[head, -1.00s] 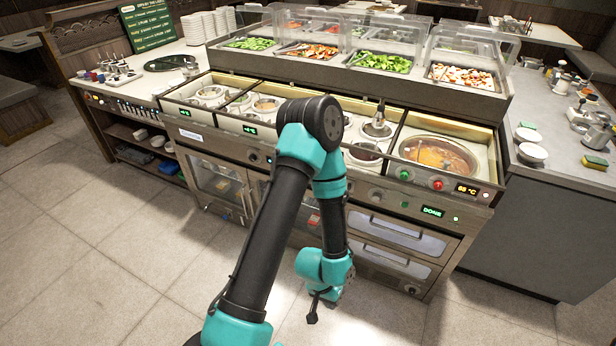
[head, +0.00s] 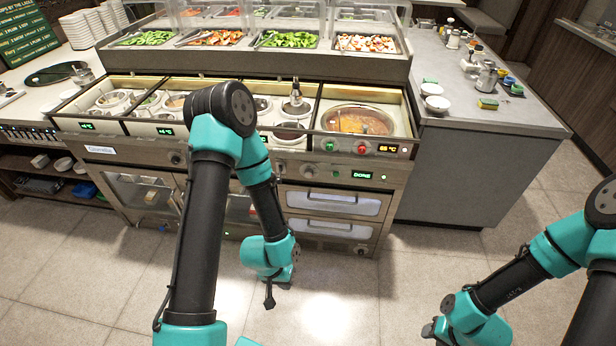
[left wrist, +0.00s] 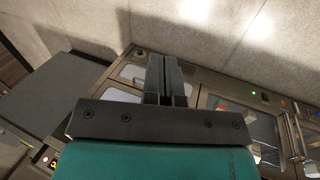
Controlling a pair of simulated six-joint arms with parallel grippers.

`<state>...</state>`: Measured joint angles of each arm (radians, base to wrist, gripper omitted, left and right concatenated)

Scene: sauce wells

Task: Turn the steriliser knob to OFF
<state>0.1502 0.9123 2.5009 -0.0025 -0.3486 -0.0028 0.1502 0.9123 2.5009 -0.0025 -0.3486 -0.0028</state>
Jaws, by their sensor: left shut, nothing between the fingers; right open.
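The counter's lower front has a steriliser-like unit of two windowed drawers (head: 333,202) under a green DONE display (head: 362,175). A round knob (head: 309,170) sits left of that display, and another small knob (head: 362,250) sits low at the unit's right corner. I cannot tell which is the steriliser knob, nor read any OFF mark. My left gripper (head: 269,298) hangs in front of and below the drawers, apart from the knobs. In the left wrist view its fingers (left wrist: 165,78) are shut and empty. My right gripper (head: 432,328) is open, low at the right, apart from the counter.
Above the drawers are a red button (head: 362,149), a green button (head: 330,146) and a pot of orange soup (head: 357,122). Glass doors (head: 140,195) lie to the left. A grey side counter (head: 470,175) stands at the right. The floor in front is clear.

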